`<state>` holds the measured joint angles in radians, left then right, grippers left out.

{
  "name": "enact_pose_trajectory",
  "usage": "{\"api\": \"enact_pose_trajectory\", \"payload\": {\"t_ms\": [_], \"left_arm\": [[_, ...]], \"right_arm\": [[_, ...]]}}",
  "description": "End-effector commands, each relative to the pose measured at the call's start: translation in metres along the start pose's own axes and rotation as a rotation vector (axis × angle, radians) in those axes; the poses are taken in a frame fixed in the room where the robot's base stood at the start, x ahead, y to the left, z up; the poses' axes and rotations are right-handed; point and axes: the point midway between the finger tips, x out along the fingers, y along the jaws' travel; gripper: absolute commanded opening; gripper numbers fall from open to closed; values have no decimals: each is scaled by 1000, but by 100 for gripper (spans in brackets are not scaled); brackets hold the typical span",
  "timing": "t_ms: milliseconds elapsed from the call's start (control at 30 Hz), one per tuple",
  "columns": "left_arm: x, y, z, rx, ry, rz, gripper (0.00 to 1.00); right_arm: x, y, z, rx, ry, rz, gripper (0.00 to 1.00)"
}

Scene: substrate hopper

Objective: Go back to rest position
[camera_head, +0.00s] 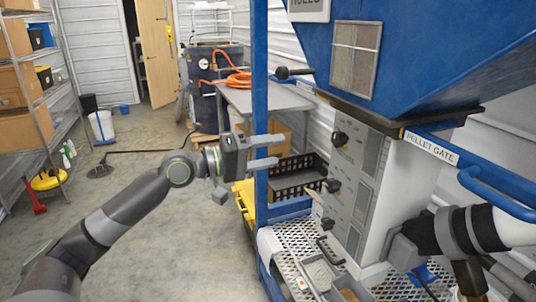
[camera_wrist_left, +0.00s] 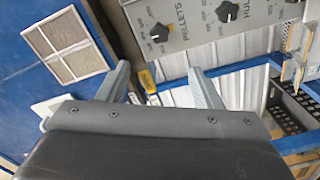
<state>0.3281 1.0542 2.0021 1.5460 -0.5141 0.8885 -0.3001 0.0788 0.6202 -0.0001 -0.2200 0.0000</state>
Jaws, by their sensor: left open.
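My left gripper (camera_head: 279,151) is raised in front of the blue frame post, left of the control panel (camera_head: 352,190). Its two pale fingers are apart with nothing between them. They also show spread in the left wrist view (camera_wrist_left: 161,88), with the panel and its black knobs (camera_wrist_left: 159,33) beyond. My left arm (camera_head: 125,212) reaches up from the lower left, extended forward. Parts of my right arm (camera_head: 465,230) show at the right edge, beside the panel's lower right. I cannot make out its fingers.
The blue hopper (camera_head: 430,45) with a PELLET GATE label (camera_head: 432,147) overhangs the right side. A blue post (camera_head: 260,100) stands close to my left gripper. A black crate (camera_head: 297,178) and a perforated tray (camera_head: 300,240) lie below.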

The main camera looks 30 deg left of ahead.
Motion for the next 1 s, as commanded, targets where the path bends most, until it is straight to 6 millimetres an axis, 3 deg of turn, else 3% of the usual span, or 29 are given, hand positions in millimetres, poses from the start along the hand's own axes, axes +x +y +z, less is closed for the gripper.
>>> {"api": "enact_pose_trajectory", "payload": {"t_ms": [467, 567, 667, 767, 900, 1000], "left_arm": [[0, 0, 0, 0, 0, -1, 59], [0, -10, -4, 1, 17, -12, 59], [0, -44, -16, 10, 74, -56, 59], [-6, -106, -31, 34, 160, -145, 59], [-26, -213, -35, 88, 259, -325, 59], [-48, -287, -22, 128, 291, -465, 59]], "right_arm": [[0, 0, 0, 0, 0, 0, 36], [0, 0, 0, 0, 0, 0, 36], [0, 0, 0, 0, 0, 0, 36], [0, 1, 0, 0, 0, 1, 36], [0, 1, 0, -1, 0, 1, 36], [0, 1, 0, -1, 0, 1, 36]]}}
